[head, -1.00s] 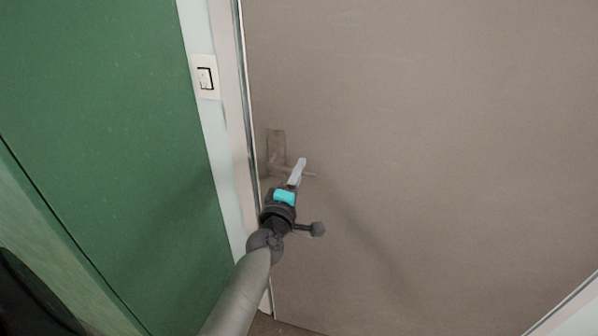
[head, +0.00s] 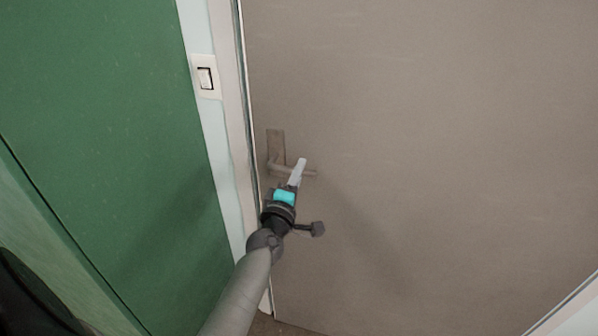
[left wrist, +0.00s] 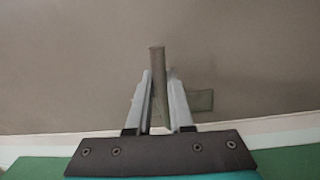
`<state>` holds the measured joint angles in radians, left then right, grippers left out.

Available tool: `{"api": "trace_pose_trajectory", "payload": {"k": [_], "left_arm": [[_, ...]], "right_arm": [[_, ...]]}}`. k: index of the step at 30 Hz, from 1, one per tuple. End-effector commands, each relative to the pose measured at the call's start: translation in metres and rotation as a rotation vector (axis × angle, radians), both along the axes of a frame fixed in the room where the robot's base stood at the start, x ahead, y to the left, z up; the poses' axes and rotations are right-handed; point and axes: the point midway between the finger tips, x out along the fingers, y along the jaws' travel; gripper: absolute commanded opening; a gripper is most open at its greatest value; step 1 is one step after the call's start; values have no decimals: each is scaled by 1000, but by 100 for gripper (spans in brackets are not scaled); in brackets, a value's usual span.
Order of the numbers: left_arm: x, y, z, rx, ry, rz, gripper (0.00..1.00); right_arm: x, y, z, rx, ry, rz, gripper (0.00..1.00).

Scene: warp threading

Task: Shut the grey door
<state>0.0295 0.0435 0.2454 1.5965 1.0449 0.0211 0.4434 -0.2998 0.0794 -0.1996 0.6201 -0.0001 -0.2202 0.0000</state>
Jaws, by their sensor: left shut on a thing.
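The grey door (head: 430,150) fills most of the head view and looks flush or nearly flush with its frame; I cannot tell if it is latched. Its lever handle (head: 276,150) has a plate near the door's left edge, and the lever points right. My left gripper (head: 299,170) is at the lever. In the left wrist view the two fingers (left wrist: 160,100) are shut on the handle's lever (left wrist: 157,62), which sticks out beyond them. The handle plate (left wrist: 200,100) shows behind the right finger. My right gripper is not in view.
A pale door frame (head: 222,120) runs down the door's left side. A green wall panel (head: 100,120) stands to the left. A little floor shows at the bottom.

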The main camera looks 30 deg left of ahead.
Motion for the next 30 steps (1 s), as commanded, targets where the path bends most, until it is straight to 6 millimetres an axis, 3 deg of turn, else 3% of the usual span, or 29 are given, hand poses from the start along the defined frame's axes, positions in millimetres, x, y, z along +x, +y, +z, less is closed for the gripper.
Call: {"api": "trace_pose_trajectory", "payload": {"k": [17,30], "left_arm": [[0,0,-5,44,15,-2,0],[-1,4,-28,341,94,-3,0]], "right_arm": [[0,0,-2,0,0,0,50],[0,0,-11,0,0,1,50]]}}
